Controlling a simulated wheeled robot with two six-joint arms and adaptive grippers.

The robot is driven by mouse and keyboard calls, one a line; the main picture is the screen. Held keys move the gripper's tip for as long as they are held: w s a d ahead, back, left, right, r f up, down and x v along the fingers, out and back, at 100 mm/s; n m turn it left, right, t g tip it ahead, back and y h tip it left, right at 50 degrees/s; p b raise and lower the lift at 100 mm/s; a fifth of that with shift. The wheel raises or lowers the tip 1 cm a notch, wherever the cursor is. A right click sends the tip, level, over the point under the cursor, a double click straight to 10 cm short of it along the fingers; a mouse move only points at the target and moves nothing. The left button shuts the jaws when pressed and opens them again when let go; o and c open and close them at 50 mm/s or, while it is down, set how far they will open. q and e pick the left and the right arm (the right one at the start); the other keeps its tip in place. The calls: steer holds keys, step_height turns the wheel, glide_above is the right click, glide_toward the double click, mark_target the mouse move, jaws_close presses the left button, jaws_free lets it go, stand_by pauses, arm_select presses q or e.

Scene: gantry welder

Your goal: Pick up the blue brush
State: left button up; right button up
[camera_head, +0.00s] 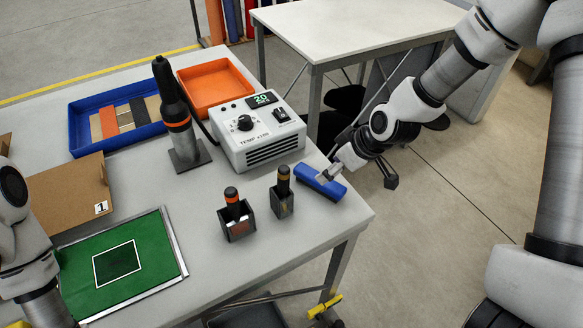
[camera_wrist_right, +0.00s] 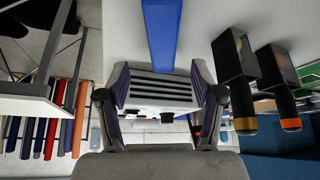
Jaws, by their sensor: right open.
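The blue brush (camera_head: 321,182) lies near the right edge of the grey worktable, beside two small dark tool holders. In the right wrist view the brush (camera_wrist_right: 162,35) shows as a long blue bar at top centre, in line with the gap between the fingers. My right gripper (camera_head: 358,163) is just right of the brush at the table edge. It is open, its two fingers (camera_wrist_right: 160,78) spread apart with nothing held. I cannot tell whether it touches the brush. My left arm shows at the left edge, but its gripper is out of view.
Two tool holders (camera_head: 237,222) (camera_head: 282,202) stand left of the brush. The white temperature unit (camera_head: 252,133) and a black soldering iron stand (camera_head: 187,152) are behind. A blue tray (camera_head: 82,133), an orange tray (camera_head: 213,88) and a green mat (camera_head: 75,268) occupy the rest.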

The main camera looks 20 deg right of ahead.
steer(key=shift+w, duration=0.2)
steer(key=shift+s+d+f, duration=0.45)
steer(key=shift+s, duration=0.15)
steer(key=shift+a+f, duration=0.1)
steer(key=shift+f, duration=0.1)
steer(key=w+f, duration=0.1)
steer(key=w+a+f+p, duration=0.2)
steer(key=f, duration=0.1)
steer(key=shift+a, duration=0.25)
steer(key=shift+f, duration=0.3)
arm_select(q)
steer(key=r, duration=0.2)
steer(key=s+r, duration=0.1)
steer(key=shift+d, duration=0.35)
arm_select(e)
steer(key=shift+d, duration=0.1)
arm_select(q)
steer(key=shift+w+a, duration=0.1)
arm_select(e)
steer(key=shift+f, duration=0.1)
steer(key=shift+f, duration=0.15)
arm_select(q)
steer(key=shift+f, duration=0.1)
arm_select(e)
steer(key=shift+c, duration=0.4)
